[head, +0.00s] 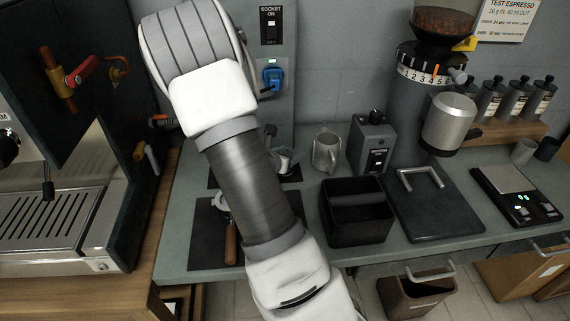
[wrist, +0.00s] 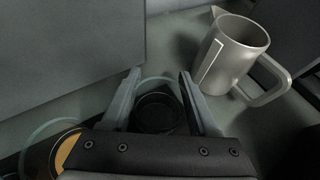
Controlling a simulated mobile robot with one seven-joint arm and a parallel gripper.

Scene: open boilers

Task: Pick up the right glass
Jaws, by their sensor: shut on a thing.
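In the wrist view my gripper (wrist: 158,78) has one finger on each side of a clear glass, the right glass (wrist: 158,108), and is shut on it. The glass has a thin pale rim and I look down into its dark inside. Part of a second clear glass (wrist: 45,132) shows at the lower left, apart from the held one and partly covered by my gripper's body. In the head view my own arm hides my gripper. I cannot tell whether the held glass touches the surface below.
A metal jug (wrist: 236,50) stands close right of my gripper; it also shows in the head view (head: 327,152). A grey socket panel (head: 278,60) rises behind. A portafilter (head: 230,235) lies on a dark mat, left of a black knock box (head: 357,213).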

